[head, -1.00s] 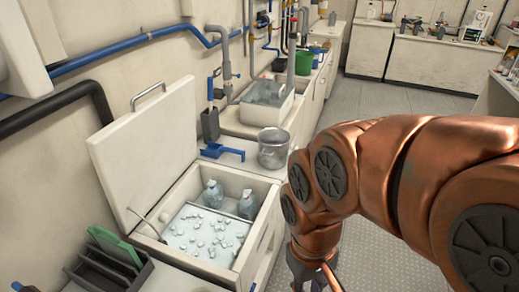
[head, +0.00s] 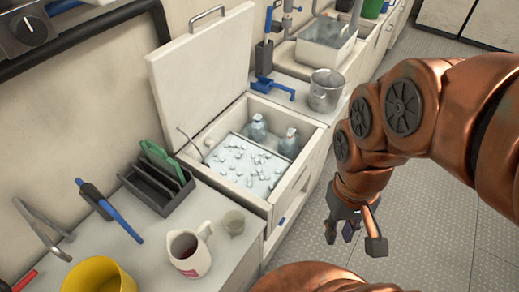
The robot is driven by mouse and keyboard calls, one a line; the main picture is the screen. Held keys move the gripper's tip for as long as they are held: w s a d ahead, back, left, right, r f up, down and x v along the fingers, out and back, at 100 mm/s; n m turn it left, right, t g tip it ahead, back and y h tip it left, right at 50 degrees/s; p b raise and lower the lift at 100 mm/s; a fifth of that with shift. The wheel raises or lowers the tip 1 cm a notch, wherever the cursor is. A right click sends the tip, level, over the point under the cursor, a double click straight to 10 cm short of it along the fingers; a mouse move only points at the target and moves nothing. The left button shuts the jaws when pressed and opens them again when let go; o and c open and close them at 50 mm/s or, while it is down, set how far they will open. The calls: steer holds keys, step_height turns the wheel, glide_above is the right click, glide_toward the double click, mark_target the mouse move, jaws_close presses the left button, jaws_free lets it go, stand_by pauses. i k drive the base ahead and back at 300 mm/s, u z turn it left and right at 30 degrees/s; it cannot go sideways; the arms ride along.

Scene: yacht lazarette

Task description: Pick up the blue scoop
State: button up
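The blue scoop (head: 272,87) lies on the pale counter behind the open cooler, between the raised lid and a clear bucket. My gripper (head: 353,234) hangs over the floor to the right of the cooler, well apart from the scoop. Its fingers are spread and nothing shows between them.
The cooler (head: 312,172) holds ice and two bottles; its raised lid (head: 205,80) stands left of the scoop. The clear bucket (head: 326,90) stands right of the scoop. A jug (head: 190,250), yellow container (head: 98,275) and dark rack (head: 158,187) occupy the near counter. Floor is open at right.

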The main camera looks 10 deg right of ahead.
mark_target(264, 85)
steer(key=u, duration=4.25)
steer(key=k, duration=2.55)
steer(key=z, duration=0.9)
